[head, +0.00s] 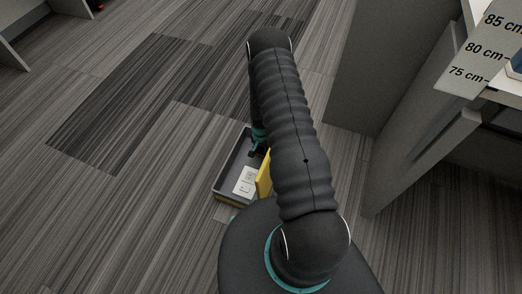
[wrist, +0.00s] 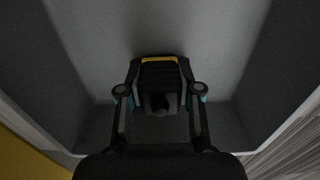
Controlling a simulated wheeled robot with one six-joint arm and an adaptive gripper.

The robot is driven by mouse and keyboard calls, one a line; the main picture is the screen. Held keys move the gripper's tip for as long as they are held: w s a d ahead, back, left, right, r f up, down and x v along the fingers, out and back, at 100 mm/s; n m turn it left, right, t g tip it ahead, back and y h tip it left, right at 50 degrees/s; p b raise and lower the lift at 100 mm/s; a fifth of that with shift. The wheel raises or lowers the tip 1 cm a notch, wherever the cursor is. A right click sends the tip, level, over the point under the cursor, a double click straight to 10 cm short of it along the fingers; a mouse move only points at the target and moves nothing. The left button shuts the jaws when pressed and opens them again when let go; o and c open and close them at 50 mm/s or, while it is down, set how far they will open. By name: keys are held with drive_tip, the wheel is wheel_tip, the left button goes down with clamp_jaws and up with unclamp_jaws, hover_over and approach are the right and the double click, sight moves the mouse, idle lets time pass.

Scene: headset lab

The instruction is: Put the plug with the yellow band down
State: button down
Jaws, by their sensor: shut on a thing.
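The plug with the yellow band (wrist: 160,60) is dark, with the yellow strip across its far end in the wrist view. My gripper (wrist: 160,98) is shut on it, with one finger on each side. The plug is over or inside a grey-walled container, and I cannot tell whether it touches the floor of it. In the head view, my gripper (head: 259,138) shows only in part beside my arm, at the far end of a grey tray (head: 229,164). The plug itself is not clearly visible there.
A white piece with small dark marks (head: 245,181) is at the tray's near end. A yellow panel (head: 264,174) stands at its right side, partly behind my arm. A grey desk or cabinet (head: 365,75) is to the right. Carpet to the left is clear.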

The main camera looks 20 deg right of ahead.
drive_tip(key=shift+f+b, duration=0.4)
drive_tip(key=shift+b, duration=0.05)
drive_tip(key=shift+f, duration=0.1)
drive_tip(key=c, duration=0.8)
unclamp_jaws()
